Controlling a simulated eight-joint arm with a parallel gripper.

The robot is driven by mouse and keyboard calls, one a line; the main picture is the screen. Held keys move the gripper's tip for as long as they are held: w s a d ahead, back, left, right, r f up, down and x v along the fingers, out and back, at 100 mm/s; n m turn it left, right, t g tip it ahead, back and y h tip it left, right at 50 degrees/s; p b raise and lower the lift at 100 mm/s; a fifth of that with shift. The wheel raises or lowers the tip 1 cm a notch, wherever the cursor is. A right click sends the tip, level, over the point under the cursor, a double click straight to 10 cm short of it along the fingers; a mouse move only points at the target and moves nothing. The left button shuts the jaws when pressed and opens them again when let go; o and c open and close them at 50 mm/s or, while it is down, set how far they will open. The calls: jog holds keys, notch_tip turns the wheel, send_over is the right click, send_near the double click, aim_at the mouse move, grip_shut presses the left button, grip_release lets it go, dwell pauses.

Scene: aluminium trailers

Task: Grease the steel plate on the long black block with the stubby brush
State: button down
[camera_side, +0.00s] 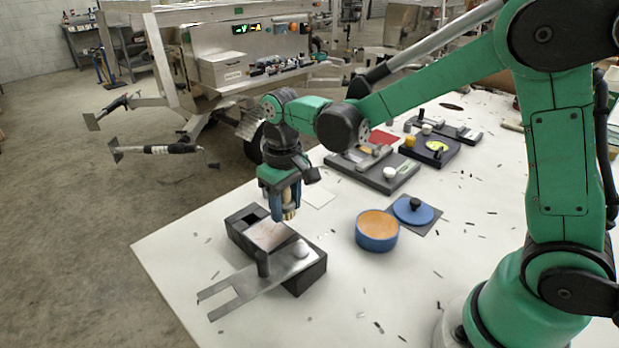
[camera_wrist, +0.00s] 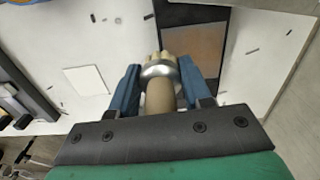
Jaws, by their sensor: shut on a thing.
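My gripper (camera_side: 288,203) is shut on the stubby brush (camera_side: 290,210), which hangs bristles down just above the far end of the long black block (camera_side: 308,276). In the wrist view the brush (camera_wrist: 160,90) has a tan wooden handle and a metal band, held between the blue fingers (camera_wrist: 158,92). The steel plate (camera_side: 270,236) lies on top of the block and has a brownish tint; it also shows in the wrist view (camera_wrist: 195,50). I cannot tell whether the bristles touch anything. A flat forked metal piece (camera_side: 245,288) with a dark post and a pale knob lies across the block's near end.
A round blue pot (camera_side: 377,242) with tan contents stands right of the block. Its blue lid (camera_side: 413,210) lies on a dark square behind it. A white square (camera_side: 319,196) lies behind the block. Dark fixtures (camera_side: 385,175) stand farther back. Small dark scraps dot the white table.

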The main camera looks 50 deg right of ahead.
jog(key=shift+r, duration=3.1)
